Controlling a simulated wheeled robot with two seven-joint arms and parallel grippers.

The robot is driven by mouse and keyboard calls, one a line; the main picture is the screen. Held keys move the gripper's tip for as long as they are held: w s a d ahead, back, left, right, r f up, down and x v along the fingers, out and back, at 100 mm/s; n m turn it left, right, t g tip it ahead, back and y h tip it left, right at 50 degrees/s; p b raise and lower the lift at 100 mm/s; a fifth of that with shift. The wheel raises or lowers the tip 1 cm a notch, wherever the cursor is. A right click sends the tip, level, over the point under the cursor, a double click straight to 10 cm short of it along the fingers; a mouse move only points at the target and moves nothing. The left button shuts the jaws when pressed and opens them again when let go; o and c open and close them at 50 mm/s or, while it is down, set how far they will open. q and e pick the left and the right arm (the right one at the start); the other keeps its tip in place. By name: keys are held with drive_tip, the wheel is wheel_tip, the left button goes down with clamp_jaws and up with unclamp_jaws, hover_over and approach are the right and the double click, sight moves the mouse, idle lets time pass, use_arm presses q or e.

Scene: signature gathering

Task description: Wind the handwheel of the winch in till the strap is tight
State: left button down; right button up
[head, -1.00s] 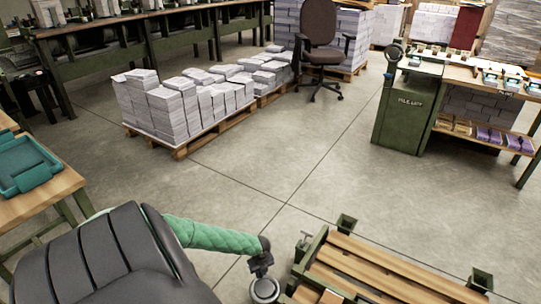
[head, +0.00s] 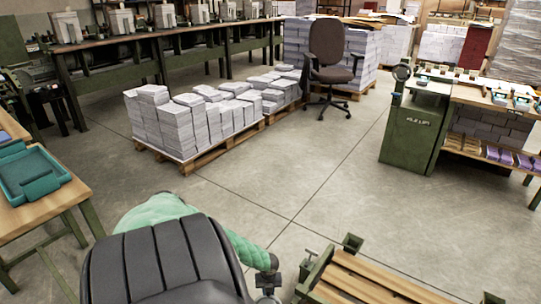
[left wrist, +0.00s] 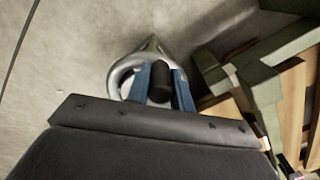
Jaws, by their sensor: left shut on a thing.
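My left gripper (head: 268,281) is at the lower middle of the head view, at the end of a green-sleeved arm. In the left wrist view its two blue fingers (left wrist: 161,72) stand either side of a black knob (left wrist: 161,88) and are shut on it. A silver round handwheel (left wrist: 117,75) curves behind the fingers. Only a sliver of the handwheel shows at the bottom edge of the head view. I cannot make out the strap, and the winch body is mostly hidden. My right gripper is in neither view.
A green frame with wooden slats (head: 374,283) stands just right of the gripper. A teal tray (head: 35,172) sits on a bench at left. Pallets of paper stacks (head: 180,125), a chair (head: 328,60) and a green cabinet (head: 408,130) stand beyond open floor.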

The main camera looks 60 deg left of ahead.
use_arm(q)
drive_tip(key=c, duration=1.2)
unclamp_jaws()
drive_tip(key=shift+w, duration=0.1)
drive_tip(key=shift+c, duration=0.2)
drive_tip(key=shift+r, duration=0.1)
drive_tip(key=shift+r, duration=0.25)
wheel_tip(320, 180, up, 6)
drive_tip(key=shift+f+p, duration=0.1)
drive_tip(key=shift+p, duration=0.25)
drive_tip(key=shift+r, duration=0.65)
